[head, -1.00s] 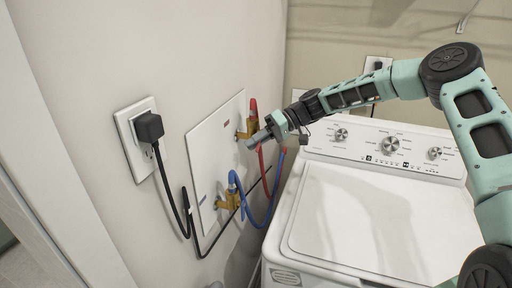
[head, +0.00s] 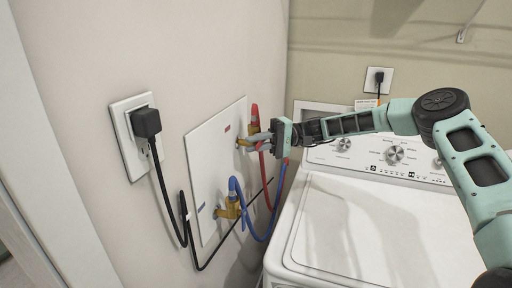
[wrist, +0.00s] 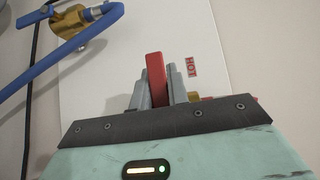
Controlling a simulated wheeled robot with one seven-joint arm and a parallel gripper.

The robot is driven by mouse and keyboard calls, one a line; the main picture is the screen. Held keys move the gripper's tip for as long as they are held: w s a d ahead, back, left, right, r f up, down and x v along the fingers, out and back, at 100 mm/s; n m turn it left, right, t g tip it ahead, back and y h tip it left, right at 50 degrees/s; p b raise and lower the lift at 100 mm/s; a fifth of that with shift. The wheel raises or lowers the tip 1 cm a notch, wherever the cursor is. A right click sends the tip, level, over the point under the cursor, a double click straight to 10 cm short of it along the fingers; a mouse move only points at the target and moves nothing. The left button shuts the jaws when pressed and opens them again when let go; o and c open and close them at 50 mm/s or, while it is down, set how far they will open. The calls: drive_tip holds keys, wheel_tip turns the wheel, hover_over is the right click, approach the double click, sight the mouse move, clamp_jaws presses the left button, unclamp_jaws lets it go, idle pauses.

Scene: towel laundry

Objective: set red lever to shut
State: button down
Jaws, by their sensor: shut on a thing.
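The red lever (wrist: 155,75) shows in the wrist view between the two grey fingers of my gripper (wrist: 157,88), which is shut on it. Its far end sticks out past the fingertips, over the white wall plate. In the head view my gripper (head: 253,142) is at the upper brass valve (head: 254,128), and its fingers hide most of the lever. A red HOT label (wrist: 193,65) lies beside the fingers in the wrist view. A sliver of brass shows just right of the fingers.
The white wall plate (head: 208,160) carries a lower brass valve (head: 229,208) with a blue hose (head: 246,222). A red hose (head: 276,185) hangs below my gripper. A black plug (head: 146,123) and cord are at left. The washer (head: 345,225) stands at right.

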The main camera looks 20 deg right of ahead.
idle(0.3)
drive_tip(key=c, duration=1.4)
unclamp_jaws()
drive_tip(key=shift+o, duration=0.2)
drive_tip(key=w+d+b, duration=0.2)
drive_tip(key=d+b, duration=0.3)
drive_tip(key=d, duration=1.2)
drive_tip(key=shift+w+d+b, duration=0.15)
drive_tip(key=shift+w+b, duration=0.2)
drive_tip(key=shift+w, duration=0.05)
drive_tip(key=shift+f, duration=0.1)
